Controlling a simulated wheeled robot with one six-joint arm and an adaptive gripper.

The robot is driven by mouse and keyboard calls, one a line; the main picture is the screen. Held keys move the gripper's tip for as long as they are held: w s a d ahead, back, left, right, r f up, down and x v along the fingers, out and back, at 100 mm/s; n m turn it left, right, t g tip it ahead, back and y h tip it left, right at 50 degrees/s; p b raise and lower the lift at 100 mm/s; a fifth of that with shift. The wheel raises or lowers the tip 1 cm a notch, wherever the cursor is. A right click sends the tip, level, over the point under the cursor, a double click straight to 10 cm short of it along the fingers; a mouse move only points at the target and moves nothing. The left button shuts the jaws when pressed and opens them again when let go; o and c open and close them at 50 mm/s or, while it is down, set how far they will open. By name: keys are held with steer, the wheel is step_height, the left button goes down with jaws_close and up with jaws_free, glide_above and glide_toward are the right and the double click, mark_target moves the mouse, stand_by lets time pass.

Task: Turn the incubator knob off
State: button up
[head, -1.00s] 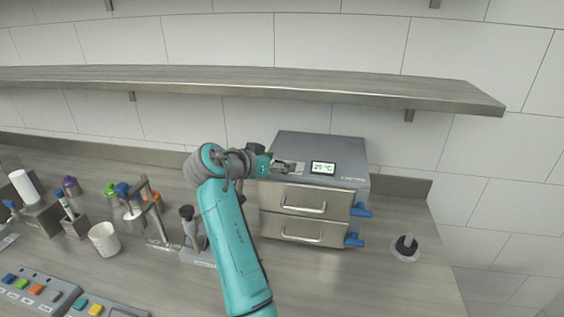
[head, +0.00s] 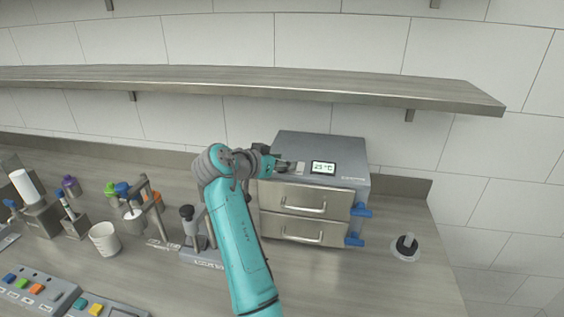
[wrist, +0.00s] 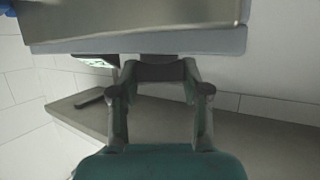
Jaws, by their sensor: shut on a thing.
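The incubator (head: 350,182) is a grey box with two metal drawers and a small lit display (head: 323,168) on its upper front. The display shows a temperature, with digits too small to read surely. My gripper (head: 288,168) is at the upper front panel, left of the display. In the wrist view my gripper (wrist: 160,70) is shut at the incubator's panel (wrist: 210,42), which looks upside down there. The knob is hidden by the fingers, so its angle cannot be told; the gripper appears shut on it.
A wooden shelf (head: 250,84) runs above the incubator. Blue latches (head: 361,210) stick out at its right side. A white beaker (head: 104,239) and several lab tools stand at the left. A round grey-white item (head: 405,248) stands at the right, with clear bench around it.

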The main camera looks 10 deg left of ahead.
steer(key=n+t+y, duration=0.1)
steer(key=n+y, duration=0.2)
steer(key=shift+d+y, duration=0.1)
steer(key=shift+y, duration=0.3)
steer(key=shift+n+t+y, duration=0.3)
steer(key=shift+n+y, duration=1)
steer(key=o, duration=1.2)
steer(key=shift+c, duration=0.2)
